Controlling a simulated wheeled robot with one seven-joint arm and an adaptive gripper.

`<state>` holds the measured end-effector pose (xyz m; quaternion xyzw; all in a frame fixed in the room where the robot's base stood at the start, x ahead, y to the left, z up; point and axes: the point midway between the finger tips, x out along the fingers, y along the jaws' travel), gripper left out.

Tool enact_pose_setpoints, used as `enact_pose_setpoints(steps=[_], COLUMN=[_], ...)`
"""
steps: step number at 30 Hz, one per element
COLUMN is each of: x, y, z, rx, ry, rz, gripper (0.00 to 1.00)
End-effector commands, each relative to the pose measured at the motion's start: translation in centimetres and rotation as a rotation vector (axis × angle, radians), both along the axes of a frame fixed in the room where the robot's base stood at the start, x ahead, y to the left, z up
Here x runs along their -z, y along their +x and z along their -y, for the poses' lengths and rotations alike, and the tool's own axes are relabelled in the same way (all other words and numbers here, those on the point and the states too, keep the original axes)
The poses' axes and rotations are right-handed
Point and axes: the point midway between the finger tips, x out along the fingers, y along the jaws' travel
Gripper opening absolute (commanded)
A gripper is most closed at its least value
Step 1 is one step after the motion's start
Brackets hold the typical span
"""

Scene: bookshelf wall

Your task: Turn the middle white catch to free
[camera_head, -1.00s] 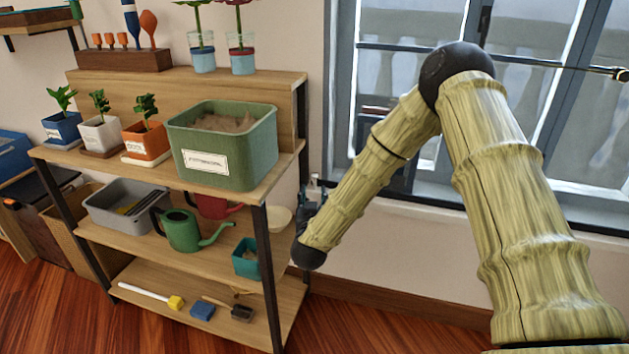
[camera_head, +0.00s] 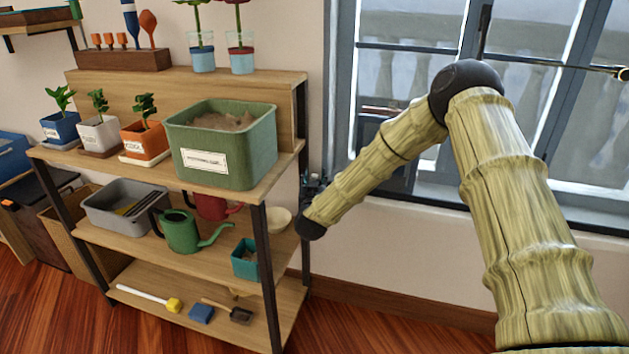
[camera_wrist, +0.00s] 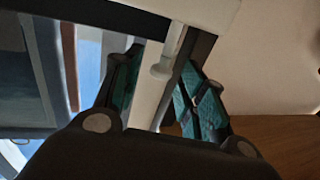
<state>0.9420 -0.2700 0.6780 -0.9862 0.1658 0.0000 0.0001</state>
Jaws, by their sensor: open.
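A small white catch (camera_wrist: 172,48) shows in the wrist view, on or in front of a pale strip (camera_wrist: 150,98). It lies beyond and between my fingertips, and I cannot tell whether either finger touches it. My gripper (camera_wrist: 158,82) is open, with a teal-padded finger on each side. In the head view my gripper (camera_head: 314,184) is small and mostly hidden behind the end of my arm, between the shelf's right side and the window. I cannot make out a catch in the head view, nor any other catches.
The wooden shelf (camera_head: 280,186) stands close left of my gripper, with a green planter box (camera_head: 245,150) near its right edge. A watering can (camera_head: 182,232) and a teal pot (camera_head: 244,260) sit lower. The window (camera_head: 410,75) is behind my arm. Floor shows at the front left.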

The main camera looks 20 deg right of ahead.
Motion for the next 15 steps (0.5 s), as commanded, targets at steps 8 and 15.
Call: enact_pose_setpoints(steps=[8, 15], x=[0.02, 0.02], y=[-0.03, -0.05], z=[0.0, 0.02], rx=[0.0, -0.001], ry=[0.0, 0.0], rz=[0.0, 0.0], gripper=[0.14, 0.0])
